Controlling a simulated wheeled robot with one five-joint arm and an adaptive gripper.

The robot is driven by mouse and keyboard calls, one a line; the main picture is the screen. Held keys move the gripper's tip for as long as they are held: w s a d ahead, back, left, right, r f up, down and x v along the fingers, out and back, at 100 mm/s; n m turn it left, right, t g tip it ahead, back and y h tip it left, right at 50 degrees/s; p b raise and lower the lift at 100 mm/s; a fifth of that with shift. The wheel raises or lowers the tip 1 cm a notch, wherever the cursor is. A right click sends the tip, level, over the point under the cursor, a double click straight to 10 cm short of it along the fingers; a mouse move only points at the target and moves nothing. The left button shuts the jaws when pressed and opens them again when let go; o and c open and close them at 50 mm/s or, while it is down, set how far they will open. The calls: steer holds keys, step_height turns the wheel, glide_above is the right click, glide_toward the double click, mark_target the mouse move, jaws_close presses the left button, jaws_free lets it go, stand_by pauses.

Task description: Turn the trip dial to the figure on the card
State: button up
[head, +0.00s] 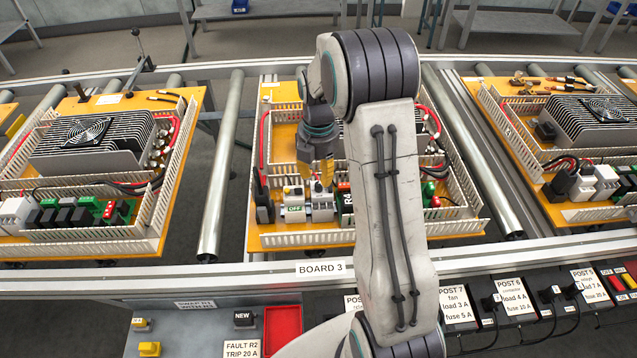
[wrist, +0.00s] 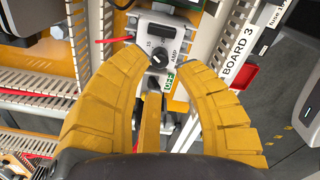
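The trip dial (wrist: 159,56) is a small black knob on a light module, with "15" and "AMP" printed around it; its exact pointer setting is too small to tell. A green-lettered OFF label (wrist: 168,83) sits below it. My gripper (wrist: 160,62) is open, its yellow fingers on either side of the dial in the picture; I see no clear contact. In the head view my gripper (head: 326,178) points down above the white modules (head: 294,208) on board 3, and the dial cannot be made out. The card (head: 242,347) reads "FAULT R2 TRIP 20 A".
Slotted duct walls (head: 305,238) surround the modules, and red wires (wrist: 118,40) run close to the dial. My arm hides part of the board's right side. A red tray (head: 283,328) and a NEW-labelled part (head: 243,317) are on the front bench. Similar boards stand left and right.

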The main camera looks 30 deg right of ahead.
mark_target(319, 184)
steer(key=shift+f, duration=1.95)
steer(key=shift+c, duration=0.2)
jaws_close()
